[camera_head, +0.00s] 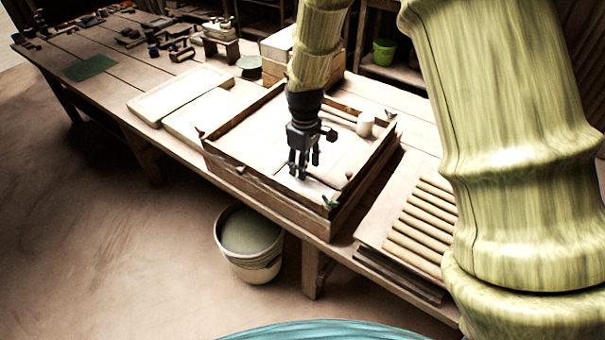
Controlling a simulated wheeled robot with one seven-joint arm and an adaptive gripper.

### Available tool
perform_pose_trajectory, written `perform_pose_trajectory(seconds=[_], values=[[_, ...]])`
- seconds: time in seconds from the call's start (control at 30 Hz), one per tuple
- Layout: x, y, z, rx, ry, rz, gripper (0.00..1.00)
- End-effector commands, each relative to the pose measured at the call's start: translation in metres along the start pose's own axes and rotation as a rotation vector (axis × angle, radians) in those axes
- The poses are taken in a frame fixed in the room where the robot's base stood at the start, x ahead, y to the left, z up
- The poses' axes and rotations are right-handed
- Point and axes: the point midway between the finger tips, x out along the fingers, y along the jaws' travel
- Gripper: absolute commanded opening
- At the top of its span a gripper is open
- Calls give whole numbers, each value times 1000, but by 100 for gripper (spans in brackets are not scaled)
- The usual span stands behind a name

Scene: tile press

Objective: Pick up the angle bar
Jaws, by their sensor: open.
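My gripper (301,172) is dark and points down over the inside of a wooden frame box (250,180) on the long workbench. Its fingers are apart and nothing shows between them. A pale narrow strip (318,188) lies on the box floor just below and right of the fingertips; it may be the angle bar, but it is too small to tell. The fingers hide part of that area, and I cannot tell whether they touch the strip.
The box walls stand around my gripper. A mallet-like tool (366,124) lies at the box's back right. Pale boards (180,92) lie to the left, and a slatted rack (420,225) to the right. A bucket (250,243) stands on the floor in front.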

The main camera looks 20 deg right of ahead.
Motion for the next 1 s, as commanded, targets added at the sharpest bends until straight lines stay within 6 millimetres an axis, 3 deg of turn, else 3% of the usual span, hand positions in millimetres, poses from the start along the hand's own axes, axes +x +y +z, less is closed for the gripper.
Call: perform_pose_trajectory(seconds=[0.27,0.5,0.53,1.0], values=[[2,0,0,0,0,0,46],[2,0,0,0,0,0,3],[2,0,0,0,0,0,0],[-2,0,0,0,1,1,0]])
